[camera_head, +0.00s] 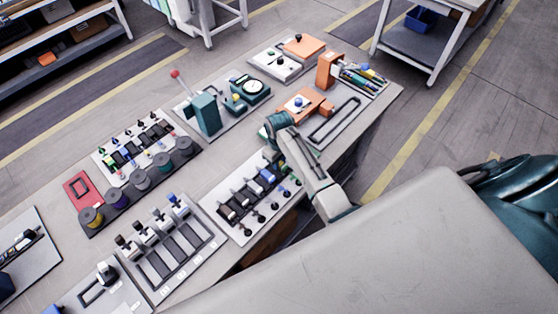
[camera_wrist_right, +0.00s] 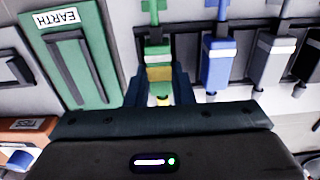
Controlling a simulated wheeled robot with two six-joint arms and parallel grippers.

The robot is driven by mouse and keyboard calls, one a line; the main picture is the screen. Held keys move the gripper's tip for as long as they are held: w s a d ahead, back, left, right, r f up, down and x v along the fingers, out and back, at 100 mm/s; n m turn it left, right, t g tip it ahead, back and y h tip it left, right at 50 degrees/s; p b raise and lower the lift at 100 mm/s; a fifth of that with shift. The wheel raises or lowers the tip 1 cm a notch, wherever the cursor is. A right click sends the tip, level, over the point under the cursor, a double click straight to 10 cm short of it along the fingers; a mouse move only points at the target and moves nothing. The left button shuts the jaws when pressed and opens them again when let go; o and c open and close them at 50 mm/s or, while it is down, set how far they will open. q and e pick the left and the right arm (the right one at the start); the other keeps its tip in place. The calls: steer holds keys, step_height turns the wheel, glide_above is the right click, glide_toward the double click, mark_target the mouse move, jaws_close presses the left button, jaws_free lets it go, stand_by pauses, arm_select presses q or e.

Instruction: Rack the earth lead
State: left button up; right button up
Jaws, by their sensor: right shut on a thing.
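My right gripper (camera_wrist_right: 160,92) is shut on the green earth lead (camera_wrist_right: 157,55), which has a white band and a yellow part between the fingers. Beside it on the left in the right wrist view is a green panel (camera_wrist_right: 98,80) with a dark slot and an EARTH label. The lead and panel are apart; I cannot tell whether the lead is clear of the surface behind it. In the head view my right gripper (camera_head: 271,153) is by the far end of the lead board (camera_head: 216,208), and the arm hides part of that end. My left gripper is not in view.
A blue lead (camera_wrist_right: 219,62), a grey lead (camera_wrist_right: 271,62) and a black lead stand in a row right of the held one. Orange fixtures (camera_head: 300,104) and a dark-slotted rack (camera_head: 172,258) stand on the crowded bench. Bare bench (camera_head: 215,172) lies left of the lead board.

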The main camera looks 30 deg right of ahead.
steer(key=o, duration=1)
steer(key=shift+r, duration=0.1)
steer(key=shift+r+b, duration=1.5)
steer(key=shift+r, duration=3.8)
